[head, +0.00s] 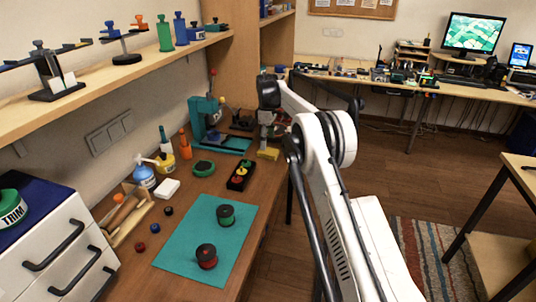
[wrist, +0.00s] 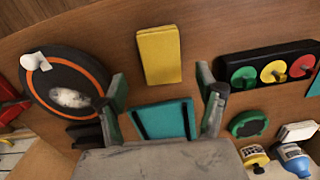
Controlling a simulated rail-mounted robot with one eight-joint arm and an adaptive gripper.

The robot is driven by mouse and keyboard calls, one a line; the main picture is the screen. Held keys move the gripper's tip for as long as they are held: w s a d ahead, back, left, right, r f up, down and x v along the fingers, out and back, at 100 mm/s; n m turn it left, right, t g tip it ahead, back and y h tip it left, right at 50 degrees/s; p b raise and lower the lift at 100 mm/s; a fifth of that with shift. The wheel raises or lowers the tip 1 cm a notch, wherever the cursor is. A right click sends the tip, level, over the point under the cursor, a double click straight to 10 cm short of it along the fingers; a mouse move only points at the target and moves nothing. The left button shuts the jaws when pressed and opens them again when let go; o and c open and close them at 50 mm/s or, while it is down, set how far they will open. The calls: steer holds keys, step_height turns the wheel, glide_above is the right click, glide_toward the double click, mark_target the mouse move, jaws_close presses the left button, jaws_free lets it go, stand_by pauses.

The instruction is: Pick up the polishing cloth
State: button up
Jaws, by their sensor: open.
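A yellow folded cloth, which looks like the polishing cloth (head: 268,154), lies flat at the right edge of the wooden bench in the head view. In the wrist view the yellow cloth (wrist: 159,55) is in full sight, just beyond the fingertips and roughly centred. My gripper (head: 268,136) hangs above the cloth in the head view. In the wrist view my gripper (wrist: 168,95) is open, with its fingers wide apart and nothing held. The fingers do not appear to touch the cloth.
A teal press (head: 208,112) stands behind and left of the cloth. A black box with coloured knobs (head: 240,176) and a green tin (head: 203,168) lie nearer. A black disc with an orange ring (wrist: 66,80) is left of the cloth. A teal mat (head: 180,250) bears two spools.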

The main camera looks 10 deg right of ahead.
mark_target(268, 151)
steer(key=f, duration=0.5)
steer(key=shift+s+d, duration=0.1)
steer(key=shift+s, duration=0.1)
steer(key=shift+c, duration=0.2)
steer(key=c, duration=1)
steer(key=shift+r, duration=0.1)
steer(key=shift+r, duration=0.45)
steer(key=r, duration=0.2)
steer(key=a+r, duration=0.1)
steer(key=shift+s+r, duration=0.2)
steer(key=shift+r, duration=0.15)
steer(key=s+a+r, duration=0.5)
steer(key=a+r, duration=0.1)
steer(key=a, duration=0.3)
steer(key=shift+a+r+b, duration=0.15)
steer(key=shift+b, duration=0.25)
